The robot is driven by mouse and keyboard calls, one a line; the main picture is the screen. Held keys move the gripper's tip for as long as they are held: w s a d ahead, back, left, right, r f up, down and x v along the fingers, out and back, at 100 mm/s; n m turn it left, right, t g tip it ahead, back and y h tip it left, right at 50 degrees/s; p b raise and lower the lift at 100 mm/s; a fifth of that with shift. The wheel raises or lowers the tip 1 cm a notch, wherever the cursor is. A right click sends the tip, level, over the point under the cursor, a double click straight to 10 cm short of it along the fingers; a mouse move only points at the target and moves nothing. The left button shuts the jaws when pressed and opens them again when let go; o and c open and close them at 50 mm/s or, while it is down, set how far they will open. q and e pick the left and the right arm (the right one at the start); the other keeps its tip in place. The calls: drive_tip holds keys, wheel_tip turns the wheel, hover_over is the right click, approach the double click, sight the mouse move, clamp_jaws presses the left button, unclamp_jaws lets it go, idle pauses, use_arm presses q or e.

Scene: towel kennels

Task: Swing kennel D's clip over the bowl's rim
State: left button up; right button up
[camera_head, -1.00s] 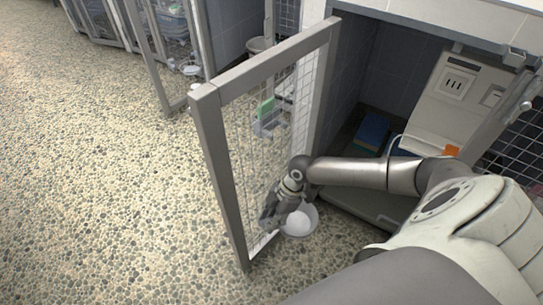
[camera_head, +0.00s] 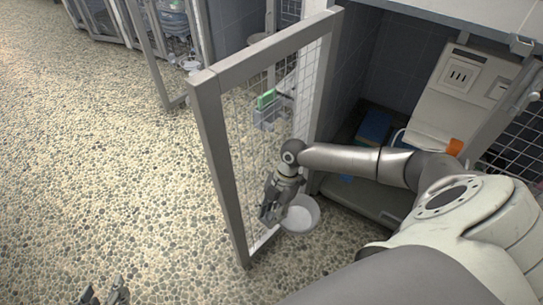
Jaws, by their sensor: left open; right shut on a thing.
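A white bowl (camera_head: 300,214) hangs low at the inner side of the open mesh door (camera_head: 217,150). My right gripper (camera_head: 268,214) points down at the bowl's left edge, between the bowl and the mesh. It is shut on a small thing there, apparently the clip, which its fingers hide. I cannot tell whether the clip lies over the rim. My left gripper (camera_head: 104,294) is open and empty at the bottom left, above the pebbled floor, well away from the door.
The kennel interior holds a blue item (camera_head: 373,128) and a pale panel (camera_head: 455,85) with an orange thing (camera_head: 454,147) by it. Another open door (camera_head: 147,60) stands further back. The floor at left is clear.

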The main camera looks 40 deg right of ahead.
drive_tip(key=shift+w+d+f, duration=0.1)
drive_tip(key=shift+d+f, duration=0.05)
drive_tip(key=shift+d, duration=0.1)
drive_tip(key=o, duration=0.9)
drive_tip(key=shift+o, duration=0.2)
drive_tip(key=shift+a, duration=0.1)
